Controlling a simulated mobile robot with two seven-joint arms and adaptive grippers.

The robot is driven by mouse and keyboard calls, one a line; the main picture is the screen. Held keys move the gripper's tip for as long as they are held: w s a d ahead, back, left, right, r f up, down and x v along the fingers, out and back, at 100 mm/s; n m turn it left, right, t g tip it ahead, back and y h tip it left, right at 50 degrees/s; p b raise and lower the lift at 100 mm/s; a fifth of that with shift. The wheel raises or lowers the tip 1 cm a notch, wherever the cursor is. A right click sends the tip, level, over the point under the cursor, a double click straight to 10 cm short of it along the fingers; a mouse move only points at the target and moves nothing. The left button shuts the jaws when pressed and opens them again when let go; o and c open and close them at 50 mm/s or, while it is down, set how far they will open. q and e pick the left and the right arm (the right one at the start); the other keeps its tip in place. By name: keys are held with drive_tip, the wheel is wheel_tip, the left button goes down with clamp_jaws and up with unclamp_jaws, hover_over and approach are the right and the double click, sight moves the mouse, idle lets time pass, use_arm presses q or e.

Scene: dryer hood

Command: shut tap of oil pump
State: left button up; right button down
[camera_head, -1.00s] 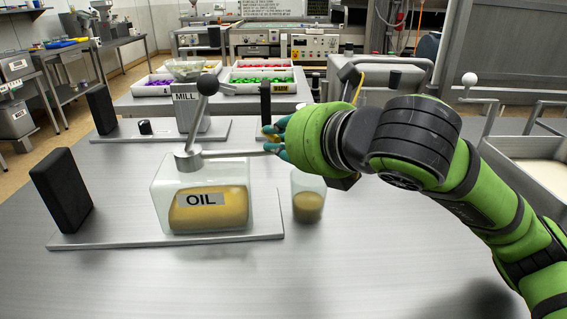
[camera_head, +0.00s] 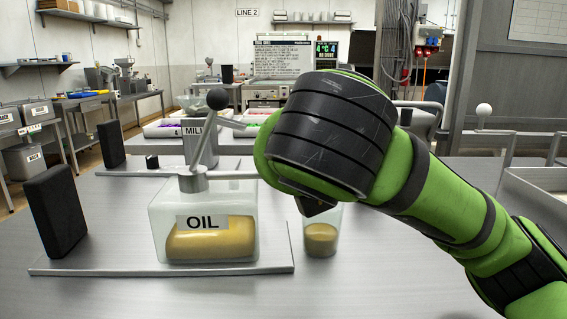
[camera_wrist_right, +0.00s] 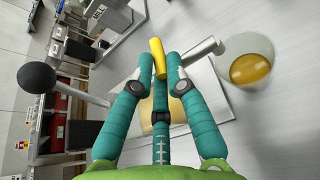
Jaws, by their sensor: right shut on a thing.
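The oil pump (camera_head: 205,223), a clear box labelled OIL with yellow oil inside, stands on a grey base plate (camera_head: 110,262). A lever with a dark ball (camera_head: 217,99) leans up from its top; the ball shows in the right wrist view (camera_wrist_right: 37,76). The yellow tap handle (camera_wrist_right: 157,57) is between the teal fingers of my right gripper (camera_wrist_right: 157,74), which are shut on it near the silver spout (camera_wrist_right: 205,50). My right wrist hides the fingers and tap in the head view. A glass with oil (camera_head: 320,238) stands right of the pump. My left gripper is not in view.
A black block (camera_head: 55,212) stands at the plate's left end. A mill (camera_head: 195,148) stands behind the pump. A metal basin (camera_head: 535,185) is at the right. The front of the table is bare.

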drive_tip(key=shift+f, duration=0.4)
drive_tip(key=c, duration=1.3)
unclamp_jaws()
drive_tip(key=shift+w+r, duration=0.1)
drive_tip(key=shift+r, duration=0.1)
drive_tip(key=v, duration=1.2)
